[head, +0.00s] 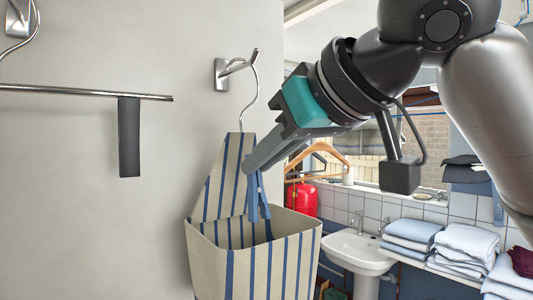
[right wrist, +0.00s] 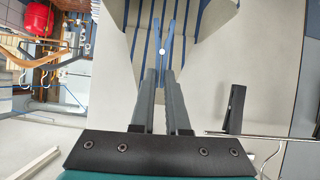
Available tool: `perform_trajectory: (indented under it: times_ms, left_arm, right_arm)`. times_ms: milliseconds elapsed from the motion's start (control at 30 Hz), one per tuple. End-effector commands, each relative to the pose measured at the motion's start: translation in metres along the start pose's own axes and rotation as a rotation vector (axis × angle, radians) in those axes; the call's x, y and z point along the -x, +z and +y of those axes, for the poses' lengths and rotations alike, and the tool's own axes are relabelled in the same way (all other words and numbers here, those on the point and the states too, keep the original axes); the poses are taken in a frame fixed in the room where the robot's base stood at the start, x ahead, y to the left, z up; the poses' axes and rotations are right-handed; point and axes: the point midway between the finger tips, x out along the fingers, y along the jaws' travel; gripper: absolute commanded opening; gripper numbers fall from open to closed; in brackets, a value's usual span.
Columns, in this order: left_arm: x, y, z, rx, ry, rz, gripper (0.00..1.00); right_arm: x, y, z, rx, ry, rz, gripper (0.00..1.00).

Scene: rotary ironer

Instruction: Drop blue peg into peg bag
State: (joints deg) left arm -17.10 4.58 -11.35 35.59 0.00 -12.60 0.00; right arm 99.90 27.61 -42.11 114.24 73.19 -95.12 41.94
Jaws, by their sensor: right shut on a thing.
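The blue peg (head: 259,196) is held at the fingertips of my right gripper (head: 254,166) and points down. In the right wrist view the peg (right wrist: 162,42) shows its two prongs and a pale round spring, beyond the shut fingers (right wrist: 162,76). The peg bag (head: 272,262) is cream with blue stripes and hangs from a metal hook by the wall. The peg is over the bag's open mouth, in front of its tall back panel (head: 222,190). The bag's inside floor is hidden in the head view. My left gripper is not in view.
A metal rail (head: 75,92) with a dark hanging bar (head: 129,136) is on the wall at left. A wooden hanger (head: 327,152), a red container (head: 302,198), a white sink (head: 358,250) and folded towels (head: 467,241) are behind at right.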

Motion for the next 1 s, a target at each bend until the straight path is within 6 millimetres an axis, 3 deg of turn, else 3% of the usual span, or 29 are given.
perform_trajectory:
  times_ms: [367, 400, 600, 700, 867, 1000]
  left_arm:
    - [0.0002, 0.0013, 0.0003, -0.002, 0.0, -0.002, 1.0]
    - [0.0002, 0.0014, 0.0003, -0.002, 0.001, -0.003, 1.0]
    - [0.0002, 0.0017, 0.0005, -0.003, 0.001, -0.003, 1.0]
    - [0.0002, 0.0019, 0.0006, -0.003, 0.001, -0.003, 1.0]
    - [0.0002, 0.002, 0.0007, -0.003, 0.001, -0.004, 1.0]
    - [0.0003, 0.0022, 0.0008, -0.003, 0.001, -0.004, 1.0]
  right_arm:
    - [0.0004, -0.0002, 0.0003, 0.0, 0.001, 0.0, 0.0]
    - [0.0004, -0.0002, 0.0003, 0.0, 0.001, 0.0, 0.17]
    - [0.0005, -0.0003, 0.0003, 0.0, 0.001, 0.0, 0.4]
    - [0.0005, -0.0003, 0.0003, 0.0, 0.001, 0.0, 0.48]
    - [0.0004, -0.0002, 0.0002, 0.0, 0.001, 0.0, 0.49]
    - [0.0004, -0.0002, 0.0002, 0.0, 0.001, 0.0, 0.65]
